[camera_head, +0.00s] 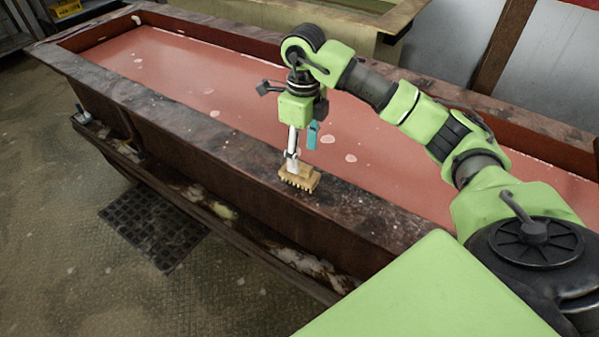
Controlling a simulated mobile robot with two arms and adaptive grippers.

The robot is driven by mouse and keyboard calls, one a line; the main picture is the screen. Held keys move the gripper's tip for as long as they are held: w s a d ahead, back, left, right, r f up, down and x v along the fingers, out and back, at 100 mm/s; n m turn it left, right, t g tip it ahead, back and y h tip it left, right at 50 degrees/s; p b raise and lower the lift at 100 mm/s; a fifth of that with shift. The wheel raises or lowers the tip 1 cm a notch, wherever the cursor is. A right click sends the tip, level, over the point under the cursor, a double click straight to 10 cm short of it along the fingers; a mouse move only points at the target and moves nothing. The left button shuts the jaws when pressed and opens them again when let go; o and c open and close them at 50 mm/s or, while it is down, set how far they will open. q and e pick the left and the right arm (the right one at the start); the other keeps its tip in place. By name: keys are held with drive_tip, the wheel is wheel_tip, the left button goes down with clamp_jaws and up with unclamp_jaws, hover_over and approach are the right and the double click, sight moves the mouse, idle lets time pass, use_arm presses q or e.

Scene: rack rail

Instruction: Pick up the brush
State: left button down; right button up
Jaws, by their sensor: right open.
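The brush (300,177) has a tan, wooden-looking block with bristles along its lower edge. It rests on the near rim of the long trough (230,165). My right gripper (298,154) points down directly above the brush, and its lower end overlaps the brush's top in the picture. It is open. I cannot tell whether its fingers touch the brush. A small teal piece (312,136) shows beside the gripper. My left gripper is not in view.
The trough holds flat reddish liquid (190,75) with pale patches. A debris-filled ledge (225,211) runs along its near side. A dark grate mat (154,225) lies on the floor at left. A yellow box (65,8) is at the upper left.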

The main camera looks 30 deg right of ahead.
sight(300, 164)
drive_tip(key=shift+f, duration=0.95)
drive_tip(key=shift+a+f+p, duration=0.15)
drive_tip(key=shift+f+p, duration=0.35)
drive_tip(key=shift+p, duration=0.05)
drive_tip(key=f, duration=0.1)
drive_tip(key=f+p, duration=0.1)
drive_tip(key=f, duration=0.1)
drive_tip(key=shift+w+a+f+p, duration=0.1)
drive_tip(key=shift+w+f+p, duration=0.2)
drive_tip(key=shift+f+p, duration=0.1)
drive_tip(key=shift+f, duration=0.35)
drive_tip(key=c, duration=1.3)
